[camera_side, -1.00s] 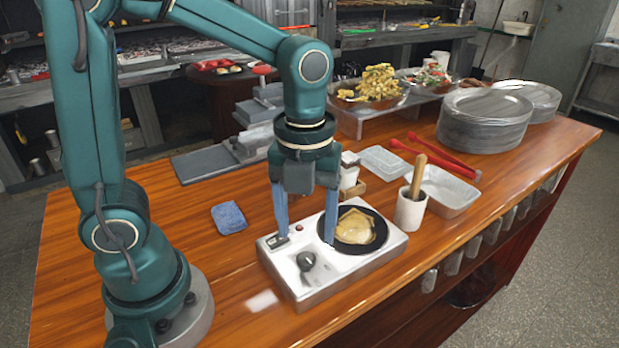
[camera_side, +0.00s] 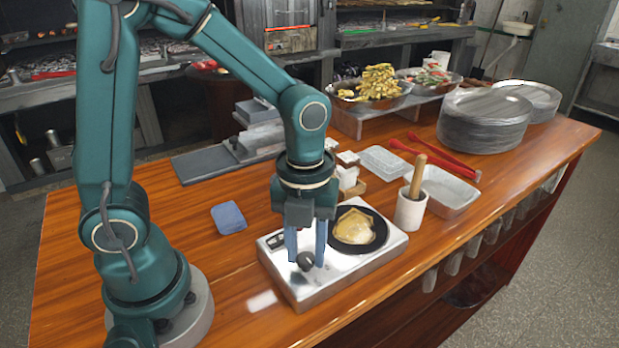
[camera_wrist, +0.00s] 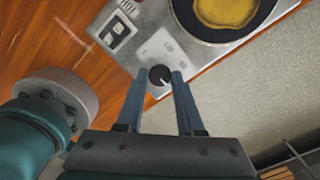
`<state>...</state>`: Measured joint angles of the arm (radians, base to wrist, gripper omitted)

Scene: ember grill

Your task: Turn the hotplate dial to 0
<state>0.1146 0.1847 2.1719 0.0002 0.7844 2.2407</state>
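The hotplate (camera_side: 308,291) is a silver box on the wooden table, with a round black plate (camera_side: 380,236) holding a flat yellow food piece (camera_side: 352,227). Its black dial (camera_side: 305,262) is at the front left of the top. The dial also shows in the wrist view (camera_wrist: 159,75), with a pale pointer line. My gripper (camera_side: 306,262) points down at the dial, its blue fingers apart on either side of it. In the wrist view my gripper (camera_wrist: 157,80) has the dial near its fingertips, with no clear contact. The scale numbers are unreadable.
A blue cloth (camera_side: 228,217) lies to the left. A white mortar with a wooden pestle (camera_side: 410,209) stands right of the hotplate. The table front left is clear.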

